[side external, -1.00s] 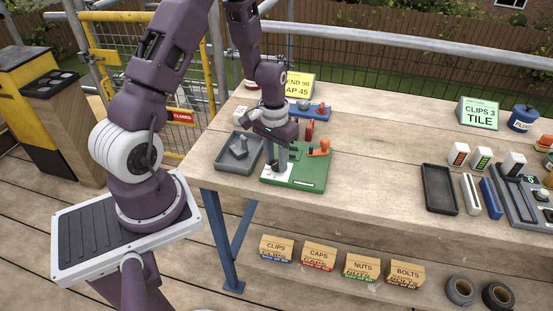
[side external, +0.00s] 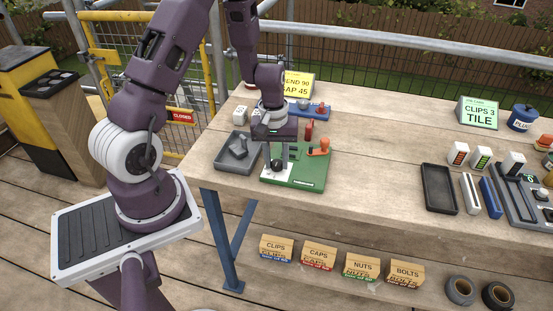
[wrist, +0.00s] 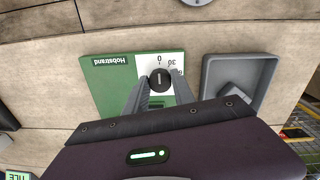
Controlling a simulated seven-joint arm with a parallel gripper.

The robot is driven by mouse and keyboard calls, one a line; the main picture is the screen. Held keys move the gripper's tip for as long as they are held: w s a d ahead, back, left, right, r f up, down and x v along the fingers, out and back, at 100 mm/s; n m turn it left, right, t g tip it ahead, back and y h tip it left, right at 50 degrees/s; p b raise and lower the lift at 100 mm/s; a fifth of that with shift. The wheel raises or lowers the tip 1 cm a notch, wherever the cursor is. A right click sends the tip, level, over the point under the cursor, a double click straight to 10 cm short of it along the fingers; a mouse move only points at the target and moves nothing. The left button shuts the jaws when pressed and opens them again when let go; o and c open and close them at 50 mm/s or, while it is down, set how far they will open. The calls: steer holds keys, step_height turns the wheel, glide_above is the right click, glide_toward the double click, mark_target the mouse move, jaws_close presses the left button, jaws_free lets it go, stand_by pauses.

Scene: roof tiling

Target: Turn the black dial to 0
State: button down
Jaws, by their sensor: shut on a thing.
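The black dial (wrist: 160,79) sits on a white scale plate of the green Hobstrand unit (wrist: 104,75), seen upside down in the wrist view. A white line on the dial runs nearly straight up toward the printed 0 (wrist: 159,58). The 30 (wrist: 172,63) is to its right; other marks are partly hidden by a finger. My gripper (wrist: 161,81) is shut on the dial, one finger on each side of it. In the side view my gripper (side external: 278,161) points down over the green unit (side external: 310,177).
A grey tray (side external: 222,163) with a grey piece in it stands just left of the green unit. An orange-topped part (side external: 319,148) and a red part (side external: 309,130) rise close to the right of my gripper. The table's middle is clear.

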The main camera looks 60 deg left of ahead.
mark_target(276, 163)
stand_by(0.4)
steer(key=c, duration=1.1)
jaws_free()
steer(key=shift+o, duration=0.2)
step_height(276, 163, up, 7)
steer(key=shift+s+r, duration=0.1)
steer(key=s+d+r+m+t, duration=0.1)
steer(key=s+d+r+m, duration=0.2)
steer(key=d+r, duration=0.35)
steer(key=s+d+r+m+t, duration=0.2)
steer(key=d+r+m, duration=0.1)
steer(key=r, duration=0.6)
steer(key=s+d+r+m+t, duration=0.1)
steer(key=s+d+r+m, duration=0.1)
steer(key=s, duration=0.4)
steer(key=s+d+r+m+t, duration=0.1)
steer(key=s+d+r+m, duration=0.1)
steer(key=s, duration=0.3)
steer(key=shift+s+r+m, duration=0.4)
steer(key=shift+r, duration=0.2)
